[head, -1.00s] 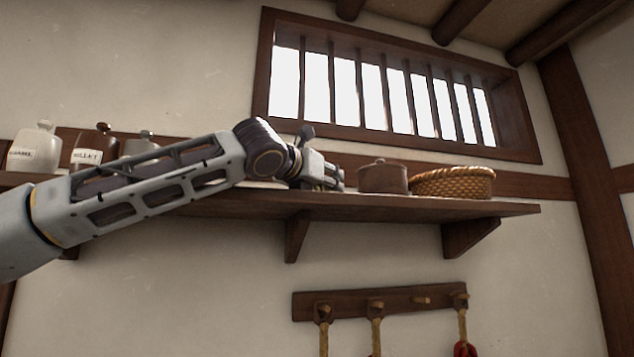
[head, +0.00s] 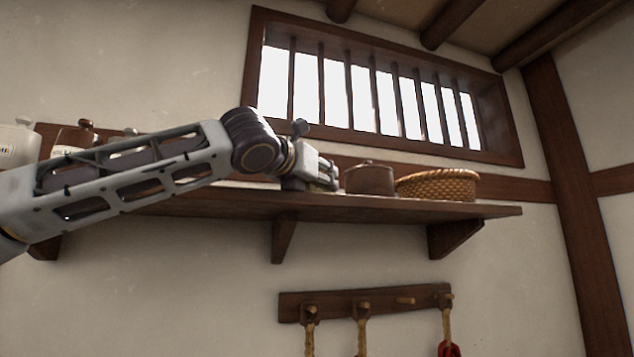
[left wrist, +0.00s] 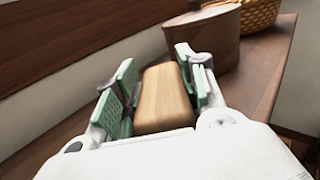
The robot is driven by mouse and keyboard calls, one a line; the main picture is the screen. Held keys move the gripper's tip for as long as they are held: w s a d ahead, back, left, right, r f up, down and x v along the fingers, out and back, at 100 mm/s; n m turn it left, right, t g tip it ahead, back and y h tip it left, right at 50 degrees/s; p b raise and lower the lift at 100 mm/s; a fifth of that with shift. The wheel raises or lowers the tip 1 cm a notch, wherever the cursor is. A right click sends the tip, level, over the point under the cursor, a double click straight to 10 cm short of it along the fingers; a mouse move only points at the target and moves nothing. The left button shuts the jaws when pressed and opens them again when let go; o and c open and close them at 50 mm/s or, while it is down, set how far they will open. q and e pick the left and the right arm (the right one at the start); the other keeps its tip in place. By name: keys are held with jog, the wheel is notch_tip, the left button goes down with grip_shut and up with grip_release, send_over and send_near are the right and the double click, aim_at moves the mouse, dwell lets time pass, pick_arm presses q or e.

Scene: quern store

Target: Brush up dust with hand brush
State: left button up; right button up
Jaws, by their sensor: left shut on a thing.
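My left gripper (head: 328,177) is over the wall shelf, beside the lidded pot. In the left wrist view its green-padded fingers (left wrist: 160,68) stand on either side of a pale, smooth wooden block, and it is shut on it. This block (left wrist: 164,98) looks like the hand brush's wooden part; no bristles show. In the head view the brush is hidden by the gripper. No dust can be made out in either view. My right gripper is in neither view.
The shelf (head: 390,208) carries a brown lidded pot (head: 370,180), a woven basket (head: 437,186) and jars (head: 75,139) at left, partly behind my arm. The pot also shows close ahead in the wrist view (left wrist: 200,38). A peg rail (head: 380,299) hangs below the shelf.

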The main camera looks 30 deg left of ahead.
pick_arm(q)
jog(key=shift+s+d+f, duration=0.15)
jog(key=shift+s+d, duration=0.35)
jog(key=shift+d, duration=0.1)
jog(key=shift+a, duration=0.1)
jog(key=shift+s+a, duration=0.35)
jog(key=shift+s, duration=0.2)
jog(key=shift+s+a, duration=1.4)
jog(key=shift+s, duration=0.15)
jog(key=shift+s+a+r, duration=0.2)
jog(key=shift+s+a, duration=1.2)
jog(key=shift+s, duration=0.2)
jog(key=shift+s+a, duration=0.5)
jog(key=shift+s, duration=0.05)
